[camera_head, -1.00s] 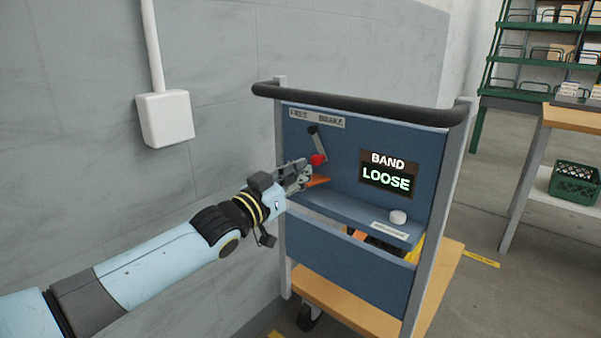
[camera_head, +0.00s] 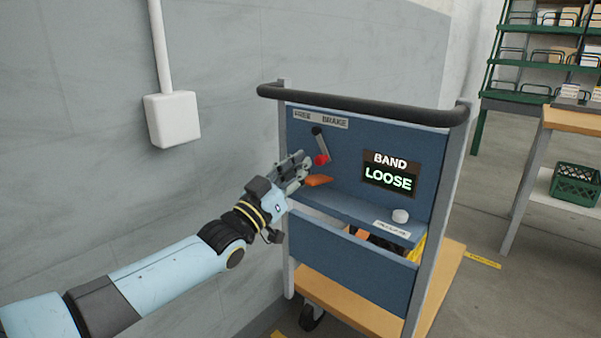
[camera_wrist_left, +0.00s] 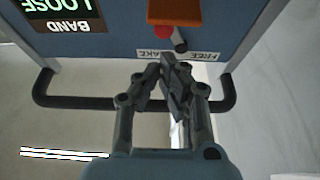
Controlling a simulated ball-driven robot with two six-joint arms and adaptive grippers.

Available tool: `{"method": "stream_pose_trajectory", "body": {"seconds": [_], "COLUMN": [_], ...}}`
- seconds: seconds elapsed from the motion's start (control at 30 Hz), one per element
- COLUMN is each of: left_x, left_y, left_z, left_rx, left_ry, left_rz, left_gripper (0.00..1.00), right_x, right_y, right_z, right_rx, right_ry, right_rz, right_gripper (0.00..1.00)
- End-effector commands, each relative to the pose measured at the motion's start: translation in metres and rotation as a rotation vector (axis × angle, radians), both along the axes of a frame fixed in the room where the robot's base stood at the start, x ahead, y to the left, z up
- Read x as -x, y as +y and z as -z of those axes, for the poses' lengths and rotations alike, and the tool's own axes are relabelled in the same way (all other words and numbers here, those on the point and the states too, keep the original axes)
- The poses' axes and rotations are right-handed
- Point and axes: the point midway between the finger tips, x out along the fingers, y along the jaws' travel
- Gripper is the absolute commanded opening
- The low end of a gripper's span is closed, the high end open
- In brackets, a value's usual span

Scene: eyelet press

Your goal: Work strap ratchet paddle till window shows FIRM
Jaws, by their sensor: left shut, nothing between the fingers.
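The blue cart panel (camera_head: 345,165) carries a window (camera_head: 390,175) that reads BAND LOOSE; part of it shows upside down in the left wrist view (camera_wrist_left: 60,12). An orange paddle (camera_head: 318,180) sticks out from the panel, and it also shows in the left wrist view (camera_wrist_left: 174,12). A lever with a red knob (camera_head: 321,160) sits just above it under a FREE/BRAKE label (camera_head: 320,119). My left gripper (camera_head: 302,160) is shut and empty beside the knob and paddle; its fingertips (camera_wrist_left: 168,58) appear apart from the paddle. My right gripper is not in view.
A dark push bar (camera_head: 360,108) runs across the cart top. A white round knob (camera_head: 400,216) sits on the ledge at right. A grey wall with a white box (camera_head: 172,118) stands left. A green crate (camera_head: 575,184) is on a shelf far right.

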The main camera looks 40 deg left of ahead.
Motion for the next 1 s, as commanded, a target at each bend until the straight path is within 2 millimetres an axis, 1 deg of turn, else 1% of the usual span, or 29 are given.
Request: {"method": "stream_pose_trajectory", "body": {"seconds": [0.03, 0.2, 0.3, 0.4, 0.6, 1.0], "left_x": [0.016, 0.052, 0.068, 0.079, 0.088, 0.087], "left_y": [0.002, 0.004, 0.005, 0.006, 0.007, 0.007], "left_z": [0.013, 0.028, 0.034, 0.038, 0.042, 0.041], "left_rx": [0.000, 0.000, 0.001, 0.000, 0.000, 0.000], "left_ry": [0.020, 0.018, 0.017, 0.016, 0.015, 0.015], "left_rz": [-0.002, -0.001, -0.001, -0.002, -0.002, -0.002], "left_gripper": [0.00, 0.00, 0.00, 0.00, 0.00, 0.00], "right_x": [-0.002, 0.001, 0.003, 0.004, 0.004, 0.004], "right_y": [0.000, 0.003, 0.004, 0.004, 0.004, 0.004], "right_z": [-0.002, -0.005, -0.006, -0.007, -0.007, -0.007], "right_rx": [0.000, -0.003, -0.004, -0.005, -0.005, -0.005], "right_ry": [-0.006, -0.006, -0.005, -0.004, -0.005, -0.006], "right_rz": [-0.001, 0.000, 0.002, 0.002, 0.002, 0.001], "right_gripper": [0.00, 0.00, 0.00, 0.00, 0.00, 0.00]}}
